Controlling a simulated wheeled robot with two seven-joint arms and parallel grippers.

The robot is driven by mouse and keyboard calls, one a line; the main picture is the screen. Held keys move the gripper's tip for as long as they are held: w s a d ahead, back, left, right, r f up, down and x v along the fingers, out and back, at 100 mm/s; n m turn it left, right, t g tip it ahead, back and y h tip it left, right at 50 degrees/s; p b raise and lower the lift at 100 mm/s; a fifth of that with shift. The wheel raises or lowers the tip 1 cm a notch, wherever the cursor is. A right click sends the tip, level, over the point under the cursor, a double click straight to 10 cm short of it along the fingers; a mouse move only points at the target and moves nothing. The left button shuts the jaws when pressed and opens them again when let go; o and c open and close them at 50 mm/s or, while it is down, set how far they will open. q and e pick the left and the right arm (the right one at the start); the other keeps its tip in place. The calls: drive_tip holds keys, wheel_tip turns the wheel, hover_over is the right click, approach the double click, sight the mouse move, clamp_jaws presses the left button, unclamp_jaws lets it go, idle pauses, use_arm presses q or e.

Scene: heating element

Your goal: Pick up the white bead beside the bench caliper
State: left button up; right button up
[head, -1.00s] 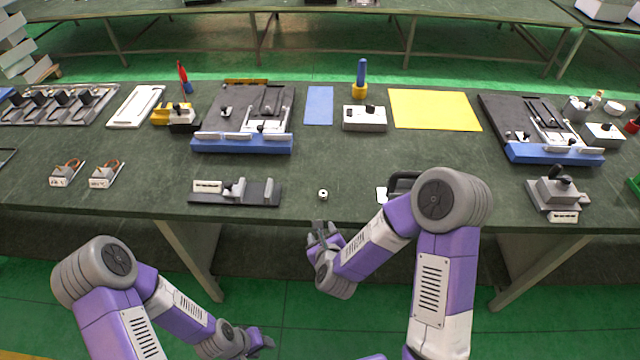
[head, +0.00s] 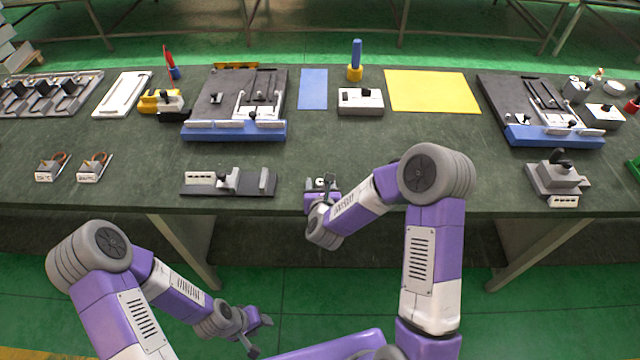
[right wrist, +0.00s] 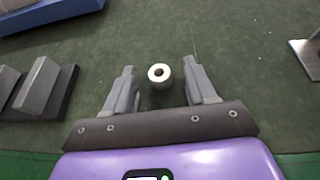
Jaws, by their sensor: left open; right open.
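The white bead (right wrist: 159,74) is a short ring with a dark hole, lying on the dark green bench. In the right wrist view it is between the fingertips of my open right gripper (right wrist: 160,68), with a gap on both sides. In the head view the right gripper (head: 319,182) is over the bench's front edge area, around the small bead (head: 320,184). The bench caliper (head: 228,182), dark with grey jaws, lies left of it; its end also shows in the right wrist view (right wrist: 45,88). My left gripper (head: 258,330) is open and empty, low in front of the bench.
A blue-edged fixture (head: 234,130) stands behind the caliper. A grey box (head: 360,101) and a yellow mat (head: 432,90) lie farther back. The bench between the bead and these is clear. A pale-edged part (right wrist: 308,58) lies right of the gripper.

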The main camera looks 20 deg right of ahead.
drive_tip(key=shift+w, duration=0.1)
drive_tip(key=shift+c, duration=0.2)
clamp_jaws()
